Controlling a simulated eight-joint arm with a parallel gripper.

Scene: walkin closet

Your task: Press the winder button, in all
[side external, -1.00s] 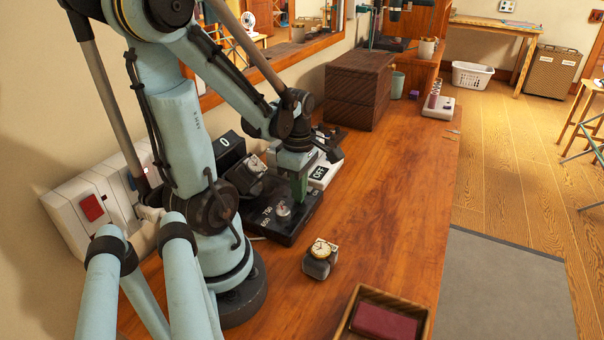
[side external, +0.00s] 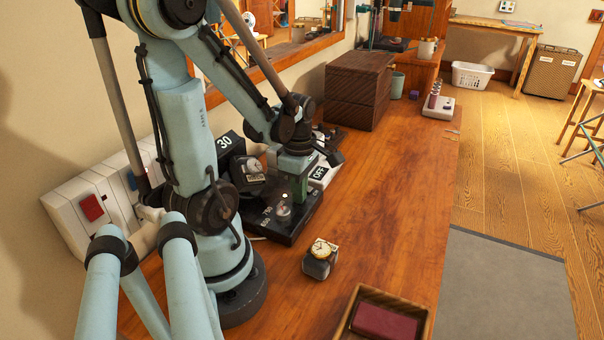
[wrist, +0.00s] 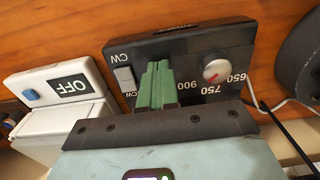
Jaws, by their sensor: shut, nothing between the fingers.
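The winder has a black base (wrist: 190,45) with a white dial knob (wrist: 217,70) beside the numbers 650, 750 and 900, and a grey rocker switch (wrist: 125,78) marked CW. Its sign reads 30 (side external: 226,141) in the side view. My gripper (wrist: 155,84) has its green fingers shut and empty, over the base between the rocker and the knob. It also shows in the side view (side external: 299,192). The fingers hide what is under them, and I cannot tell whether they touch it. A blue button (wrist: 31,94) sits on a white box marked OFF (wrist: 68,88).
A watch on a small stand (side external: 321,252) and a wooden tray (side external: 362,298) with a dark red item are nearer on the bench (side external: 400,210). A brown woven box (side external: 358,90) stands behind. White switch boxes (side external: 88,208) line the wall.

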